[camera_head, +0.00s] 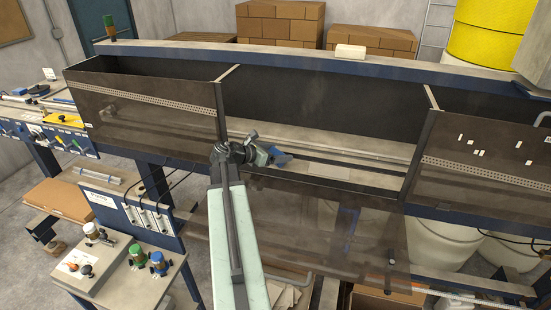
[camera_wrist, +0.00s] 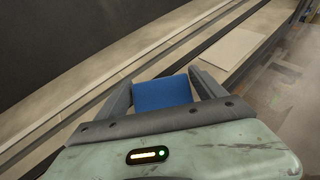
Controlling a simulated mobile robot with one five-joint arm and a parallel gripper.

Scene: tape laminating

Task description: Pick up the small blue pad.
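The small blue pad (camera_wrist: 162,93) shows in the wrist view between the two grey fingers of my gripper (camera_wrist: 161,78). It fills the gap and meets both fingers, so my gripper looks shut on it. In the head view, my gripper (camera_head: 281,157) is at the front opening of the long machine, with the blue pad (camera_head: 278,154) small at its tip. The fingers and gripper body hide the pad's sides and near end. Whether the pad touches the surface beneath is hard to tell.
A pale flat plate (camera_wrist: 228,48) lies on the machine's bed beyond the right finger. Dark tinted panels (camera_head: 150,105) flank the opening on the left and right (camera_head: 480,150). A lowered transparent panel (camera_head: 310,225) hangs below it. A small cart (camera_head: 125,265) stands front left.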

